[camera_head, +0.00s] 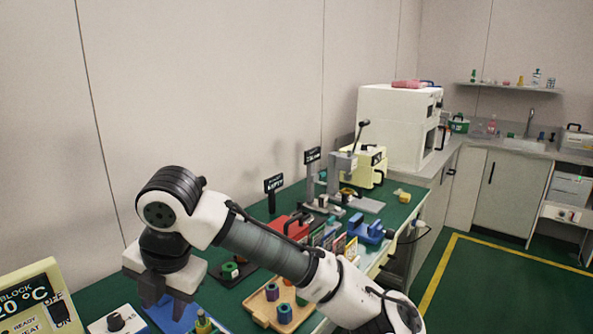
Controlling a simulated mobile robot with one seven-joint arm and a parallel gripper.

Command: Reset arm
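My gripper (168,293) points down at the lower left, above a blue flat thing (178,318) on the green bench. Its two dark fingers stand apart with a gap between them, and I see nothing held. My arm reaches from the lower right across the bench, bent at the wrist. It hides part of the bench and some things behind it.
A wooden tray (258,309) with coloured hex pieces lies just right of my gripper. A display box (36,296) and a dial box (117,320) stand left. A red toolbox (290,226), blue vise (369,229) and press (340,165) stand farther back. Open floor (500,295) lies right.

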